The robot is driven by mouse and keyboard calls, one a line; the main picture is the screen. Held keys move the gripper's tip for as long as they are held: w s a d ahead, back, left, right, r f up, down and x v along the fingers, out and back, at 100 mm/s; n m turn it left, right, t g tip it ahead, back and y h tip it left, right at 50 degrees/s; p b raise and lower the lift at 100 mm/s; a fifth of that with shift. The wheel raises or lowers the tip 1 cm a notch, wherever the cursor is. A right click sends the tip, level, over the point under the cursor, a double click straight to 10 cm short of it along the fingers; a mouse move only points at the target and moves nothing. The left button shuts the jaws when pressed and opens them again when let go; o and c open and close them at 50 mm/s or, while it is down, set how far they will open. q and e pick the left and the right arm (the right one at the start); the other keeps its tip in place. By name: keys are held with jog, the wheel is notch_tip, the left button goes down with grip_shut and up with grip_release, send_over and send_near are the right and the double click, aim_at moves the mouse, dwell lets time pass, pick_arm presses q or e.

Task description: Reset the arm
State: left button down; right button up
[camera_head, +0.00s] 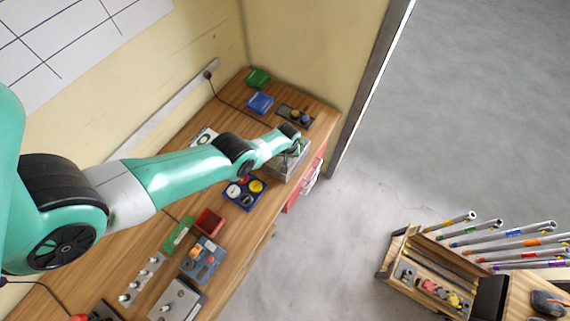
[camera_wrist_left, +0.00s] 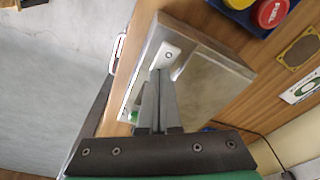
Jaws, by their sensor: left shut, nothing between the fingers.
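My left arm reaches in from the left over the wooden bench in the head view. Its left gripper (camera_wrist_left: 158,80) shows in the wrist view with its two fingers together and nothing between them. The fingertips are in front of a silver metal box (camera_wrist_left: 210,85), close to a small white plate with a round mark on it. I cannot tell whether they touch it. In the head view the same box (camera_head: 283,167) is partly hidden under my wrist, and the fingertips are hard to make out there. My right gripper is not in view.
A blue panel with coloured buttons (camera_head: 233,199) and a red tray (camera_head: 210,222) lie on the wooden bench (camera_head: 238,228). Green (camera_head: 257,78) and blue (camera_head: 260,103) boxes stand at its far end. A wooden crate (camera_head: 398,243) and several tubes are at the lower right, beyond open floor.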

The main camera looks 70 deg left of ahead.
pick_arm(q)
jog(key=shift+d, duration=0.1)
dwell(0.3)
